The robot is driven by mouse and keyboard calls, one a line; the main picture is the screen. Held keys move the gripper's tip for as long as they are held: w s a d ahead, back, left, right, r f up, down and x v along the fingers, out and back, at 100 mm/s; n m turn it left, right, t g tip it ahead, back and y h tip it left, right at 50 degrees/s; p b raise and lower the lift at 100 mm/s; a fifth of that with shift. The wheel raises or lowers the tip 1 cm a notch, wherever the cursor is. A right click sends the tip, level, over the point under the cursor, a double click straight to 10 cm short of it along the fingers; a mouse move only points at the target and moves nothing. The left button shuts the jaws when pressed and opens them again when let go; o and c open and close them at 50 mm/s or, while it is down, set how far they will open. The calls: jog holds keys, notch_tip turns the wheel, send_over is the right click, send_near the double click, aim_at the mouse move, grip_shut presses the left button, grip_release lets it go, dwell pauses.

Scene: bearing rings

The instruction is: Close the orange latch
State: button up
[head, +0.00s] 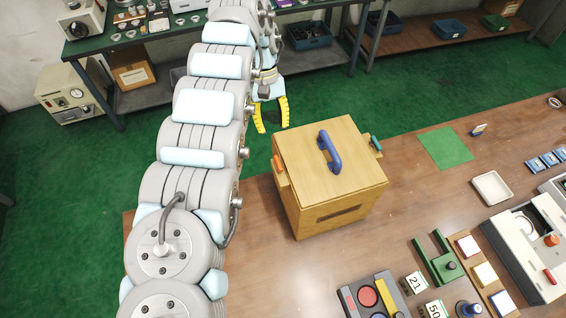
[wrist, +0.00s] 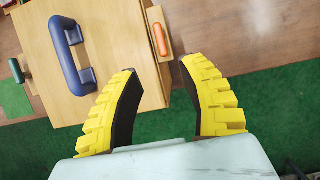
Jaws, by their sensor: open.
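The orange latch (head: 280,164) is on the left side of a wooden box (head: 335,205) with a blue handle (head: 328,151) on its lid. In the wrist view the orange latch (wrist: 160,39) lies on a wooden block at the box's side, beyond my fingertips. My gripper (head: 271,115) hangs behind and to the left of the box, with its yellow fingers apart. In the wrist view my gripper (wrist: 156,72) is open and empty, its fingertips apart from the latch. A teal latch (head: 375,143) is on the box's opposite side. Whether the orange latch is engaged I cannot tell.
The box stands on a brown table (head: 265,270) near its far edge. A green mat (head: 446,148) and a white tray (head: 491,188) lie to the right. A button panel (head: 372,298) and a green bracket (head: 436,258) are in front. Green floor lies behind.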

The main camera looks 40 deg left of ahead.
aim_at(278, 162)
jog(key=shift+b+x, duration=0.3)
jog(key=shift+x, duration=5.6)
jog(key=shift+c, duration=0.2)
grip_shut()
